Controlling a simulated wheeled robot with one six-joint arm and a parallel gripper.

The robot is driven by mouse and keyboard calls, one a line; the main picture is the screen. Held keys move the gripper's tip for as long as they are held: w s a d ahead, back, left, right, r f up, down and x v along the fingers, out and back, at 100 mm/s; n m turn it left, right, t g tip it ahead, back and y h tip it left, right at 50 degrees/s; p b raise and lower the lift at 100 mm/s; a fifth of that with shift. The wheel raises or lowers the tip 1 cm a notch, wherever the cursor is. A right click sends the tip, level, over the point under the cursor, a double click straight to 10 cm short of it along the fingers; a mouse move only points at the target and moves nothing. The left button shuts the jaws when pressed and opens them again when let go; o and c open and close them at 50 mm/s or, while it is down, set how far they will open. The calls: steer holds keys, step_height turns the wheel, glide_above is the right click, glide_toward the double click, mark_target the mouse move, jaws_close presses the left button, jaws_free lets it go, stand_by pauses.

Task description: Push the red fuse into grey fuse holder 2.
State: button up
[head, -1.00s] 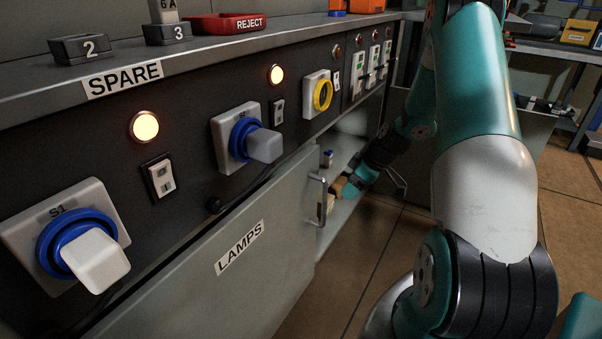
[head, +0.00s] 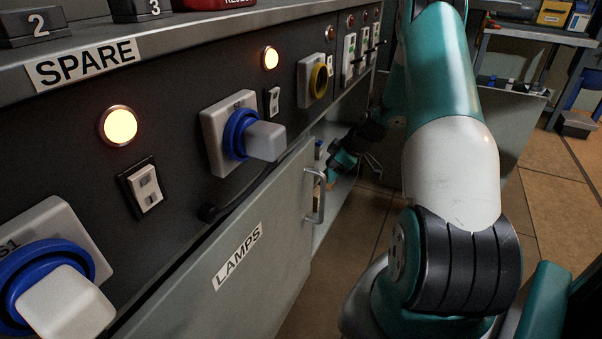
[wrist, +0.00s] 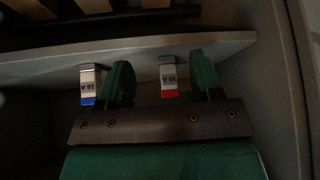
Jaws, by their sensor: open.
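The red fuse (wrist: 168,80), a pale block marked 10 A with a red end, shows in the wrist view between the two green fingers of my gripper (wrist: 160,76). The fingers are open, with a visible gap on either side of the fuse. A similar fuse with a blue end (wrist: 88,84) is outside the left finger. Grey fuse holder 2 (head: 36,28) is a dark block on the ledge at the upper left, partly cut by the frame.
The cupboard door (head: 225,275) marked LAMPS stands ajar, its handle (head: 318,190) near my arm. Blue-ringed switches (head: 240,135) stick out of the panel. Holder 3 (head: 135,10) is beside holder 2. A shelf edge (wrist: 130,50) crosses the wrist view.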

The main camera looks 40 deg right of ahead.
steer(key=shift+w+a+b, duration=0.2)
steer(key=shift+w+a, duration=0.25)
steer(key=shift+w, duration=0.25)
steer(key=shift+w+a+b, duration=0.2)
steer(key=shift+w+a, duration=0.2)
steer(key=shift+w, duration=0.3)
steer(key=w+b, duration=0.1)
steer(key=w+a+b, duration=0.1)
steer(key=w, duration=0.1)
steer(key=w+a+b, duration=0.1)
steer(key=shift+w+a+f, duration=0.15)
steer(key=shift+a+f, duration=0.05)
steer(key=shift+a, duration=0.05)
steer(key=shift+w+a+f+b, duration=0.15)
steer(key=shift+w+f+b, duration=0.05)
steer(key=shift+f+b, duration=0.2)
steer(key=shift+r, duration=0.1)
steer(key=c, duration=1)
